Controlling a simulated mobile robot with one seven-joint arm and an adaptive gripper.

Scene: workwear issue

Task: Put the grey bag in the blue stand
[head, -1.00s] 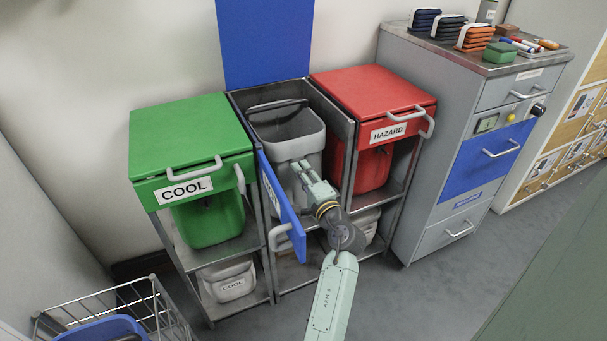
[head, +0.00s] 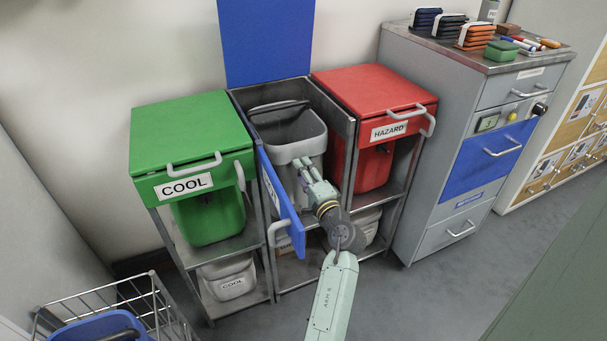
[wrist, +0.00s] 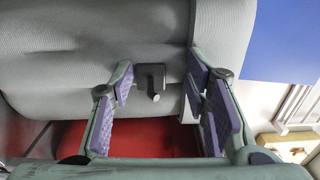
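The blue stand (head: 291,217) is the middle one of three. Its blue lid (head: 266,42) is up and its blue front door is swung open. The grey bag (head: 290,152), an open-topped grey tub with a dark handle, sits upright within the stand's metal frame. My gripper (head: 303,163) is at the bag's front side, below the rim. In the wrist view my gripper (wrist: 160,85) has its purple-padded fingers apart, with the bag's grey surface (wrist: 80,45) close ahead. A dark peg with a pale end (wrist: 152,80) shows between them. Whether the fingers touch the bag cannot be told.
The green COOL stand (head: 190,140) is at left and the red HAZARD stand (head: 372,95) at right, both close by. A wire basket with a blue tub (head: 100,325) is at front left. A grey cabinet (head: 420,170) stands right; floor before it is clear.

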